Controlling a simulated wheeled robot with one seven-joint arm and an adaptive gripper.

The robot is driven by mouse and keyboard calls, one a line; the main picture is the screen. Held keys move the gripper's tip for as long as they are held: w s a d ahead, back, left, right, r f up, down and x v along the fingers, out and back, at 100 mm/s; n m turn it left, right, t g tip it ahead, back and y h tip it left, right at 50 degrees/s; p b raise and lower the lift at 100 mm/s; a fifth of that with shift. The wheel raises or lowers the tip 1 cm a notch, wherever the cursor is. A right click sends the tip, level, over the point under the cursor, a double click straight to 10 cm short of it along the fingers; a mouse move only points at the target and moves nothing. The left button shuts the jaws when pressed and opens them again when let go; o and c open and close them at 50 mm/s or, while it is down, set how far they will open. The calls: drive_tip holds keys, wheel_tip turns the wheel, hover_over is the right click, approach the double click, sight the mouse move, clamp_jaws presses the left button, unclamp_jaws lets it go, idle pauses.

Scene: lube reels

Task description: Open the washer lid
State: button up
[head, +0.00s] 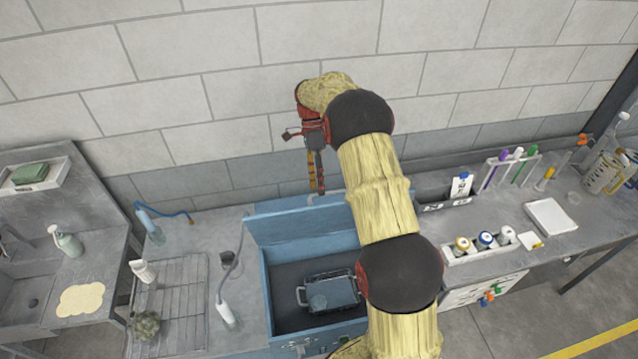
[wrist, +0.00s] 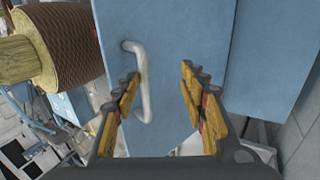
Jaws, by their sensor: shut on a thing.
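The blue washer (head: 264,290) stands in the middle of the head view. Its lid (head: 295,224) is raised and stands steeply at the back, so the tub is open from above. My gripper (head: 316,186) is at the lid's top edge, pointing down. In the wrist view the lid (wrist: 185,30) fills the middle, with its pale bar handle (wrist: 145,85) on it. My gripper (wrist: 160,88) is shut on the handle, which lies close to the left finger.
A dark wire basket (head: 331,293) sits inside the tub. My arm covers the washer's right side. A drying rack (head: 170,300) and a hose nozzle (head: 226,314) are to the left. A block wall (head: 230,95) rises close behind the lid.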

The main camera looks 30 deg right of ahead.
drive_tip(key=shift+f, duration=0.2)
drive_tip(key=v, duration=1.2)
drive_tip(key=shift+r, duration=0.2)
